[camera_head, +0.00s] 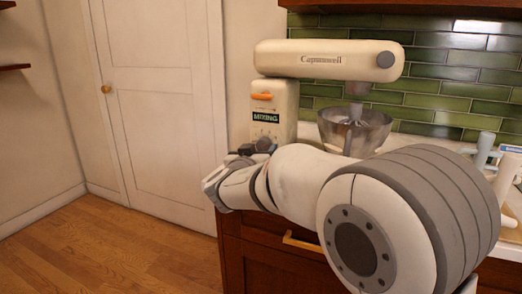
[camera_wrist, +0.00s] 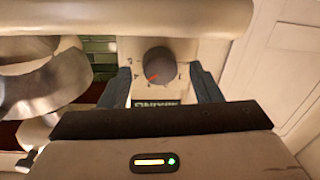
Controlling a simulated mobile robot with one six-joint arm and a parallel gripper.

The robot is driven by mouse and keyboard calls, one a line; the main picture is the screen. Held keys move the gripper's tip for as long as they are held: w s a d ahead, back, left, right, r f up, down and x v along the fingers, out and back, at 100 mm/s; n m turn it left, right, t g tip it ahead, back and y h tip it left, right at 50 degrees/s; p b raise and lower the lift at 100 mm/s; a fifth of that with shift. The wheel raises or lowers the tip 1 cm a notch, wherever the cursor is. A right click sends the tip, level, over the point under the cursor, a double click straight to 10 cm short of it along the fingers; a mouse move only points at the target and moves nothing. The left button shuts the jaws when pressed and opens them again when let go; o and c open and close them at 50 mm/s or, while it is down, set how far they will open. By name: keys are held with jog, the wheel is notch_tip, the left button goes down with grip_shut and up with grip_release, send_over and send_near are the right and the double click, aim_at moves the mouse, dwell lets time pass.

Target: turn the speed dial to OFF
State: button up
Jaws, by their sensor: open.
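The cream stand mixer (camera_head: 330,60) stands on the counter. Its dark round speed dial (camera_wrist: 160,63) shows in the wrist view with a red mark toward its lower left. A dark display (camera_head: 267,118) reading MIXING sits above the dial area in the head view; it appears upside down in the wrist view (camera_wrist: 156,102). My gripper (camera_wrist: 161,70) is open, with one dark finger to each side of the dial in the picture and a gap on both sides. Nothing is held. In the head view, my arm and gripper partly hide the dial area. The dial's labels are too small to read.
A metal bowl (camera_head: 354,130) sits under the mixer head, right of the mixer's column. An orange lever (camera_head: 262,96) is above the display. Light-coloured items (camera_head: 484,150) stand on the counter at right. The wooden floor (camera_head: 110,245) at left is clear.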

jog(key=shift+w+d, duration=0.1)
jog(key=shift+w, duration=0.35)
jog(key=shift+c, duration=0.4)
jog(key=c, duration=0.9)
